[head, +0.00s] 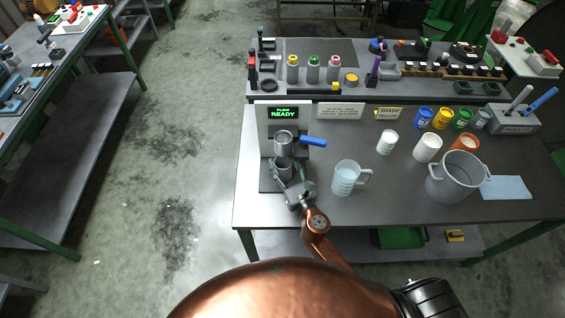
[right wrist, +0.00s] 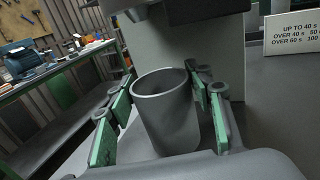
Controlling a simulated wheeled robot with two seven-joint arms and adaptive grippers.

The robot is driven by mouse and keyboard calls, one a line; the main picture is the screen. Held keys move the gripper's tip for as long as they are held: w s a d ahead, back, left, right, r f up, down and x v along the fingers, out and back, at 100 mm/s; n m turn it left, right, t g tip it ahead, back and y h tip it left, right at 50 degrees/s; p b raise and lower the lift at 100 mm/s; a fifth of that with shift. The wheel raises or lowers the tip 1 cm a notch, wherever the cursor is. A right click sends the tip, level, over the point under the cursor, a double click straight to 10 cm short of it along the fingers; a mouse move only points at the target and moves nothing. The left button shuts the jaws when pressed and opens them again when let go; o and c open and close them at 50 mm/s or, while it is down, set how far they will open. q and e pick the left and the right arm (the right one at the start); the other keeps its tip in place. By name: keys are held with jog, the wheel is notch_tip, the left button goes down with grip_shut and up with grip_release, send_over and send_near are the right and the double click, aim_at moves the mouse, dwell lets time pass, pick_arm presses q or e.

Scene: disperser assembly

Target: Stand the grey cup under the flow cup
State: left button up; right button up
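The grey cup (head: 283,168) stands upright on the stand's dark base, below the metal flow cup (head: 284,143). In the right wrist view the grey cup (right wrist: 166,112) is upright between my fingers, its open rim facing up. My right gripper (head: 287,180) reaches in from the front, at the cup's height. In the right wrist view its green-padded fingers (right wrist: 163,115) stand on both sides of the cup, with narrow gaps between pads and wall, so it looks open. The flow cup has a blue handle (head: 313,141). My left gripper is not in view.
The stand's display (head: 283,113) reads READY. A clear measuring jug (head: 346,178) stands close to the right of my gripper. A large grey pot (head: 455,178), a white cup (head: 387,142) and several paint tins are farther right. The table's front edge is near.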

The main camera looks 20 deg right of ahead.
jog(key=shift+o, duration=1.4)
jog(key=shift+r, duration=0.1)
jog(key=shift+r, duration=0.2)
jog(key=s, duration=0.3)
jog(key=s+d+b, duration=0.1)
jog(key=s, duration=0.7)
jog(key=shift+s+d+f+b, duration=0.1)
jog(key=shift+d+f+b, duration=0.1)
jog(key=shift+b, duration=0.2)
jog(key=shift+s+r, duration=0.1)
jog(key=shift+s, duration=0.3)
